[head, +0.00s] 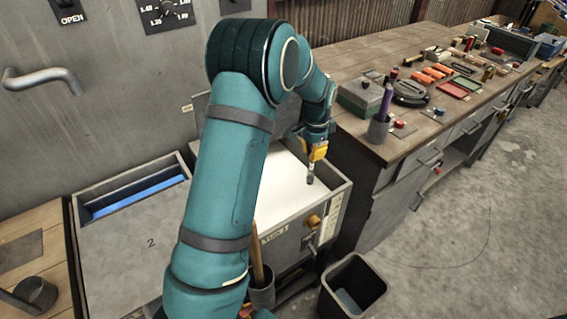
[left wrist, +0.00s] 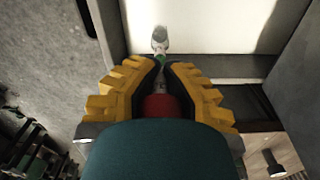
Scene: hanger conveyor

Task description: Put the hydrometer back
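My left gripper (head: 316,155) hangs over the front right part of an open tank (head: 338,192) with a bright white interior. In the left wrist view its yellow fingers (left wrist: 160,68) are closed around a slim tool that I take to be the hydrometer (left wrist: 160,38). It has a clear, greyish end beyond the fingertips, a green band and a red part between the fingers. In the head view its grey end (head: 310,180) points down. Whether it touches the white surface I cannot tell. My right gripper is not in view.
A workbench (head: 350,62) at the right holds a cup (head: 378,132) with a purple item, a green box (head: 360,98) and several tools. A dark bin (head: 372,284) stands on the floor. A grey cup (head: 262,297) with a wooden handle stands before the tank. Open floor lies right.

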